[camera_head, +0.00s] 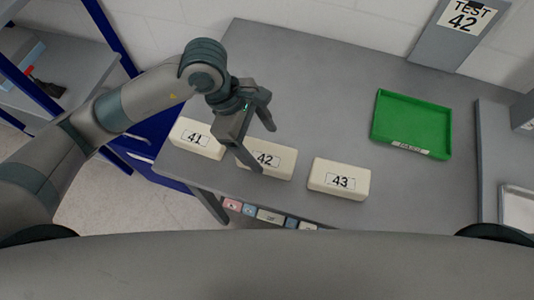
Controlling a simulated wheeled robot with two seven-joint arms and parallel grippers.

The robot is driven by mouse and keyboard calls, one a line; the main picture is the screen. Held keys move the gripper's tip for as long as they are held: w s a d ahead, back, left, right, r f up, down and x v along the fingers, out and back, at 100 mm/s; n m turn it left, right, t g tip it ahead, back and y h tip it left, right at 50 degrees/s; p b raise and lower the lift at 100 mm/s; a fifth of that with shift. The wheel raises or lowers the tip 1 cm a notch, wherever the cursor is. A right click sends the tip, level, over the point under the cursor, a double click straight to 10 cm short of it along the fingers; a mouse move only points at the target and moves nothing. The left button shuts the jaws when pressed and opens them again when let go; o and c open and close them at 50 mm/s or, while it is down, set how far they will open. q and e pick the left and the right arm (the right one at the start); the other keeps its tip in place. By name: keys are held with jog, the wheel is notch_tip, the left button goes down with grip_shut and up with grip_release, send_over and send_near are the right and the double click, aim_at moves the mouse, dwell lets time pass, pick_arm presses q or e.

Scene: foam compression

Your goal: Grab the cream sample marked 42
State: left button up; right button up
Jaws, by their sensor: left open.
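The cream sample marked 42 (283,161) lies on the grey table between two similar cream blocks. Its left part is partly hidden by my left gripper (266,150). My left gripper is open, with its fingers pointing down over and in front of the 42 block; nothing shows between them. I cannot tell whether a finger touches the block. The cream block marked 41 (197,139) is to the left, and the cream block marked 43 (340,179) is to the right. My right gripper is not in view.
The grey table (310,80) has clear room behind the blocks. A green tray (412,125) stands at the right. A sign reading TEST 42 (463,17) is on a grey panel at the back. A blue-framed shelf (110,40) is at the left.

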aim_at(266, 154)
pick_arm(q)
jog(key=shift+p+x, duration=1.1)
jog(key=shift+p, duration=0.1)
jog(key=shift+s+d+f+p, duration=0.15)
jog(key=shift+f+p, duration=0.1)
jog(key=shift+f, duration=0.25)
jog(key=shift+s+f+p, duration=0.15)
jog(key=shift+f+p, duration=0.05)
jog(key=shift+f, duration=0.35)
jog(key=shift+d+f, duration=0.15)
jog(key=shift+f, duration=0.35)
jog(key=c, duration=1.1)
